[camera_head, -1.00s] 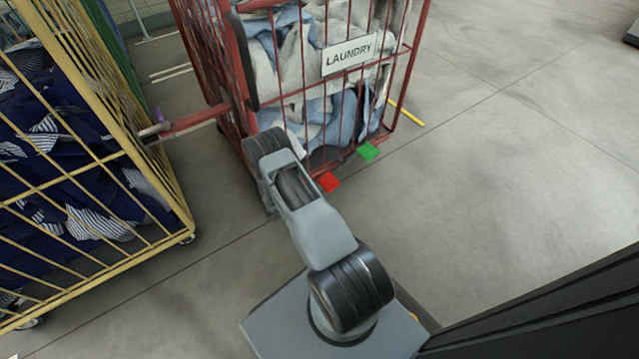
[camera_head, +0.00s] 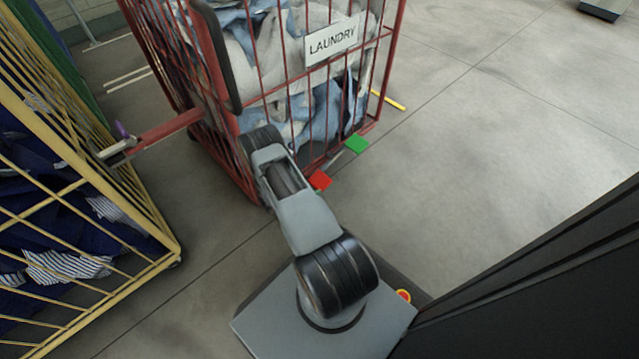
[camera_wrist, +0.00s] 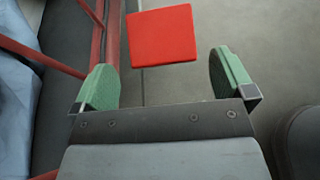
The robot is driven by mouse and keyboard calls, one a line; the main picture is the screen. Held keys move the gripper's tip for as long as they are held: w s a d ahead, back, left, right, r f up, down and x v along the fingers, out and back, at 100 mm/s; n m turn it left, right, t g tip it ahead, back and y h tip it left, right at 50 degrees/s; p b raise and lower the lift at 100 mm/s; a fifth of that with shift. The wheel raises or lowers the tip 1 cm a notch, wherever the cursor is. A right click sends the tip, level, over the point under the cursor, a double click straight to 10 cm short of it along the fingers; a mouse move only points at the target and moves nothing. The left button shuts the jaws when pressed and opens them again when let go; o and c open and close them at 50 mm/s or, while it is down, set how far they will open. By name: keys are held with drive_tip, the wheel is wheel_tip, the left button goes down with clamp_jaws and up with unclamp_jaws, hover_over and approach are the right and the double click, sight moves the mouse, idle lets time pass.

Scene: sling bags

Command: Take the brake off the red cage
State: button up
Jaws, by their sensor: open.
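The red cage (camera_head: 262,80) stands ahead of me, full of white and blue laundry, with a "LAUNDRY" sign (camera_head: 332,40) on its side. A red pedal (camera_head: 320,180) and a green pedal (camera_head: 356,143) stick out low from its near side. In the wrist view the red pedal (camera_wrist: 162,36) lies ahead of my gripper (camera_wrist: 165,78), roughly between the lines of its two green-padded fingers. The gripper is open and empty, and I cannot tell how far it is from the pedal. In the head view my arm hides the gripper.
A yellow cage (camera_head: 88,190) with dark blue cloth stands at the left. A red bar (camera_head: 165,133) runs between it and the red cage. A yellow floor strip (camera_head: 388,100) lies behind the green pedal.

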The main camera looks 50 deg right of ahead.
sight(319, 181)
drive_tip(key=b+x, duration=0.2)
drive_tip(key=x, duration=0.5)
drive_tip(key=shift+c, duration=0.2)
